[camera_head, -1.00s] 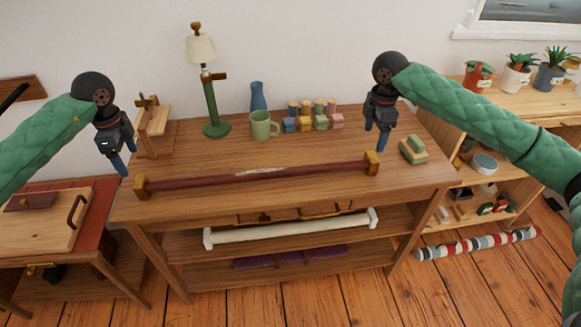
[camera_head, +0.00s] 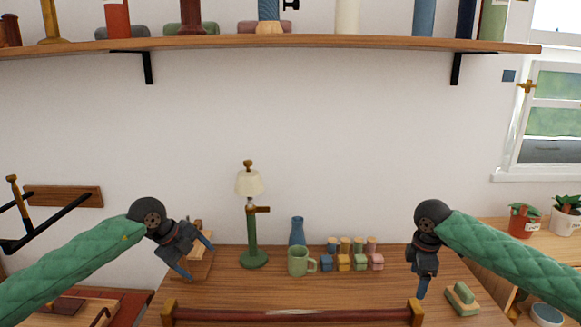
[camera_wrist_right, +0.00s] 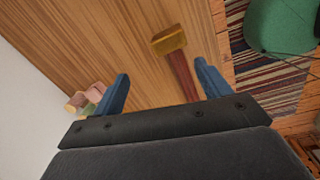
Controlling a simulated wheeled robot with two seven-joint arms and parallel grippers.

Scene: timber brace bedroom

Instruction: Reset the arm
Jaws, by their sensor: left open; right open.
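My left gripper (camera_head: 191,260) is open and empty in the head view, above the left end of the wooden table, in front of a small wooden stand (camera_head: 197,262). My right gripper (camera_head: 421,284) is open above the table's right side, near the right end of a dark red bar with brass ends (camera_head: 290,316). In the right wrist view, its two blue fingers (camera_wrist_right: 160,88) are spread with nothing held between them. The bar's brass end (camera_wrist_right: 168,40) lies on the table beyond the fingers.
A lamp (camera_head: 252,225), green mug (camera_head: 299,261), blue vase (camera_head: 297,232) and several coloured blocks (camera_head: 344,262) stand on the table. A green-topped block (camera_head: 462,298) lies right of my right gripper. A loaded wall shelf (camera_head: 300,41) hangs above. A window (camera_head: 555,110) is at right.

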